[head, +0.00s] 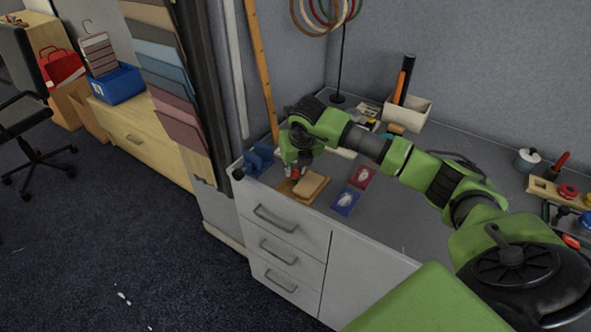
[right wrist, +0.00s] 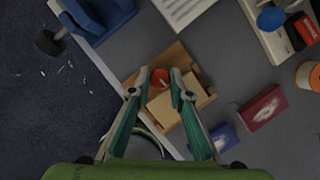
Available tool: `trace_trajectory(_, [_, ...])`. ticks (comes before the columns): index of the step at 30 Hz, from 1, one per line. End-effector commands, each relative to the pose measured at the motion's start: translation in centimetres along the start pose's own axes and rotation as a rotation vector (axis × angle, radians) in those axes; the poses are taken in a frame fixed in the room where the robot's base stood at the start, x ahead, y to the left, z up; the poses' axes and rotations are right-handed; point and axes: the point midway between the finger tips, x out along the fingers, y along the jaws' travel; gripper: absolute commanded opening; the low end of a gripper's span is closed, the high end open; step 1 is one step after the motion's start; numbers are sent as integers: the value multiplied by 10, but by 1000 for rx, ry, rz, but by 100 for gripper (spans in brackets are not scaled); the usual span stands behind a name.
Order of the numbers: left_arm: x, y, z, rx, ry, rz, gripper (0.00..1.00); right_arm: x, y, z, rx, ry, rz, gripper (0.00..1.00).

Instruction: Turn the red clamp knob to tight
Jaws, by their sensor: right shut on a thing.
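The red clamp knob (right wrist: 160,78) sits on a small wooden fixture in the right wrist view. My right gripper (right wrist: 160,84) is lowered over it from above, with one fingertip on each side of the knob, shut on it. In the head view the red knob (head: 295,173) shows just under my right gripper (head: 296,170). The wooden fixture (head: 308,187) with its pale block lies near the front left corner of the grey worktop. Any marking for tight cannot be made out. My left gripper is not in view.
A blue vise-like object (head: 258,158) stands left of the fixture at the worktop edge. A red card (head: 362,177) and a blue card (head: 345,202) lie to its right. A white bin (head: 408,112) stands behind. A yardstick (head: 262,70) leans nearby.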

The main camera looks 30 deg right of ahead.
Motion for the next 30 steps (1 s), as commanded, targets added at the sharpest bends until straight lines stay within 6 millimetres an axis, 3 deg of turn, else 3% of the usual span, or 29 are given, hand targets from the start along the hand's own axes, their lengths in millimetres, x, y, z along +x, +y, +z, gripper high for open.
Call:
trace_trajectory(22, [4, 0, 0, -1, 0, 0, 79, 0, 0, 0, 86, 1, -35, 0])
trace_trajectory(23, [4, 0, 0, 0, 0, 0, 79, 0, 0, 0, 86, 1, -35, 21])
trace_trajectory(24, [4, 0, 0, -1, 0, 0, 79, 0, 0, 0, 86, 1, -35, 31])
trace_trajectory(30, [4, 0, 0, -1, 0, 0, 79, 0, 0, 0, 85, 1, -35, 35])
